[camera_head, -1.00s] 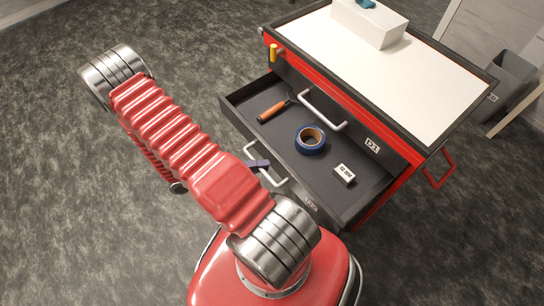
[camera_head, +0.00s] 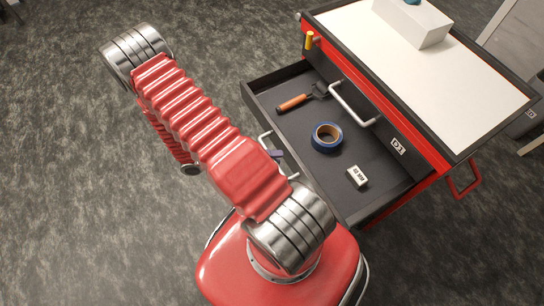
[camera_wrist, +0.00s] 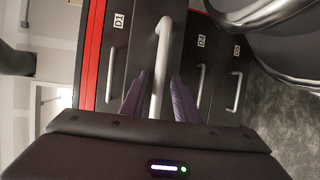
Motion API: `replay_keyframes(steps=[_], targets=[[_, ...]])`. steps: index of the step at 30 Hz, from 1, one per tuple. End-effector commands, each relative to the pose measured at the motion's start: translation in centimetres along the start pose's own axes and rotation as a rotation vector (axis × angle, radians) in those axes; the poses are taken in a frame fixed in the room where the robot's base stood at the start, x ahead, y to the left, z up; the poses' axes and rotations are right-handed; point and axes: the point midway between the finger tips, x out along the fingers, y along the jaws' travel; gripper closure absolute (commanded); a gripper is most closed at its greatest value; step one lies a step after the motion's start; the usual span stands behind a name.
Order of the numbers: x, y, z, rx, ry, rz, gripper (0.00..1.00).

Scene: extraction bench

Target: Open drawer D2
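The open drawer (camera_head: 395,185) below D1 sticks out of the red and black cabinet; its own label does not show, but its place under D1 makes it D2. In the head view my gripper (camera_head: 276,155) is at this handle, partly hidden behind my arm. Inside the drawer lie an orange-handled tool (camera_head: 294,102), a blue tape roll (camera_head: 326,137) and a small white box (camera_head: 357,176).
Drawer D1 (camera_head: 398,146) above is closed, with its own handle (camera_head: 350,108). Two lower closed fronts with handles (camera_wrist: 234,92) show in the wrist view. A white box (camera_head: 412,22) stands on the white cabinet top (camera_head: 420,75). The grey floor (camera_head: 80,200) at left is free.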

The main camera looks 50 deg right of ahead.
Motion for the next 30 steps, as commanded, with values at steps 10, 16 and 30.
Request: replay_keyframes(steps=[10,16,30], targets=[[-0.2,0.1,0.0,0.001,0.001,0.002,0.69],[-1.8,0.1,-0.1,0.002,0.004,0.002,0.69],[-9.7,-0.1,-0.1,0.002,0.004,0.0,0.69]])
